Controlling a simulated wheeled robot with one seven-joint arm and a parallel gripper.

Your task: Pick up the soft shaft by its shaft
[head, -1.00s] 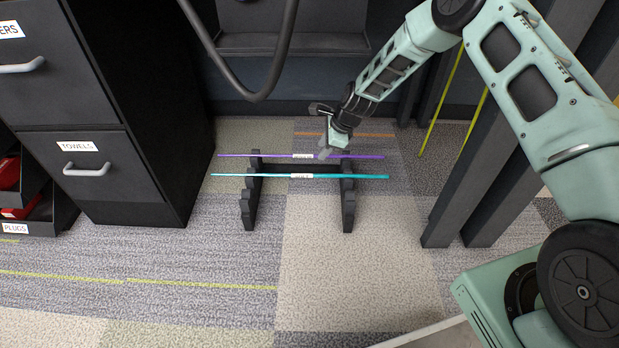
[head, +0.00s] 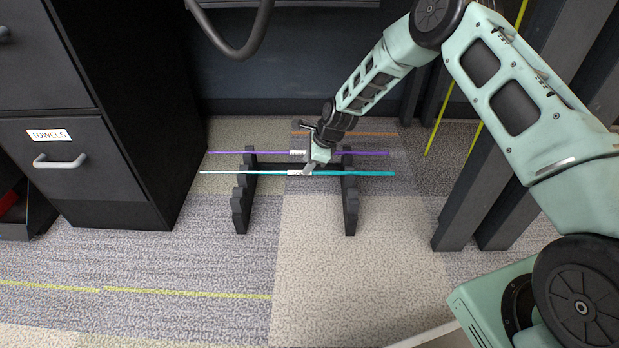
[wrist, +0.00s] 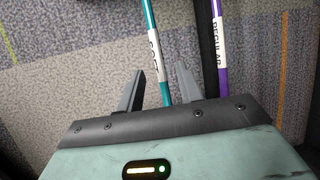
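The teal shaft (head: 360,173) lies level across the near notches of a dark rack (head: 243,205). Its white label shows in the wrist view (wrist: 153,48), but the lettering is hard to read. A purple shaft (head: 238,153) lies parallel behind it; its label reads REGULAR in the wrist view (wrist: 217,45). My gripper (head: 311,168) is over the middle of the teal shaft, beside its label. In the wrist view my gripper (wrist: 159,80) is open, and the teal shaft runs between its two fingers. Contact cannot be told. The purple shaft is outside the fingers, to the right.
An orange line (head: 370,133) shows on the floor behind the rack. A dark cabinet with a TOWELS drawer (head: 70,160) stands at left. Dark posts (head: 470,180) stand at right. A hanging dark hose (head: 235,50) is above. The carpet in front is clear.

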